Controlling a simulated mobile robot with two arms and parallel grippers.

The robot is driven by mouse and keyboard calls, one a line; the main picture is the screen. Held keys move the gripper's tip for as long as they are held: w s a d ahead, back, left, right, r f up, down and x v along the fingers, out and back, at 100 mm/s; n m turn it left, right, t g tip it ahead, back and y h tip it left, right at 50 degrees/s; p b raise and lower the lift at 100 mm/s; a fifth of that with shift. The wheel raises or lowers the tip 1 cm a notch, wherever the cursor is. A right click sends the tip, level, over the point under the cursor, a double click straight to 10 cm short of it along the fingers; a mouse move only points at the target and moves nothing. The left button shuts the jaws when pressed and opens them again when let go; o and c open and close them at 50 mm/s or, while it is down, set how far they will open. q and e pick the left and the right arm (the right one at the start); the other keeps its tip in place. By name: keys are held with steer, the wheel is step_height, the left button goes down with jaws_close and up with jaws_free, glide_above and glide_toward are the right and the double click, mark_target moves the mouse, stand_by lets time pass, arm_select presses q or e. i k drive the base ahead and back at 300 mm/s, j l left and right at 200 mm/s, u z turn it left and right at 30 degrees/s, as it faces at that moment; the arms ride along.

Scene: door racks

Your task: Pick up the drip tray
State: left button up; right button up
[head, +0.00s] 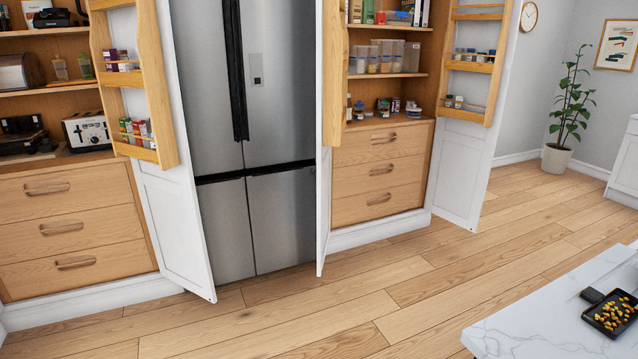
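I cannot identify a drip tray with certainty. A black tray (592,315) with small yellow and orange pieces on it lies on the white marble counter (530,318) at the lower right. A small dark block (591,295) sits beside its back left corner. A dark appliance (22,135) stands on the left cabinet's lower shelf; its details are too small to tell whether a tray belongs to it. Neither of my grippers is in view.
Open white doors with wooden racks (150,85) flank a steel fridge (280,130). A toaster (88,131) stands in the left cabinet, and tubs (386,56) in the right one. A potted plant (570,115) stands far right. The wooden floor (330,310) between is clear.

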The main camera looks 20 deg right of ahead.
mark_target(613, 314)
steer(key=i+z, duration=0.2)
steer(key=i, duration=0.4)
steer(key=i+j+z, duration=0.15)
steer(key=i, duration=0.4)
steer(key=i+j+z, duration=0.2)
steer(key=i, duration=0.4)
steer(key=i+z, duration=0.15)
steer(key=z, duration=0.25)
steer(key=i+z, duration=0.2)
steer(key=z, duration=0.2)
steer(key=i+z, duration=0.2)
steer(key=z, duration=0.2)
steer(key=i+j+z, duration=0.1)
steer(key=z, duration=0.35)
steer(key=i+j+z, duration=0.15)
steer(key=z, duration=0.25)
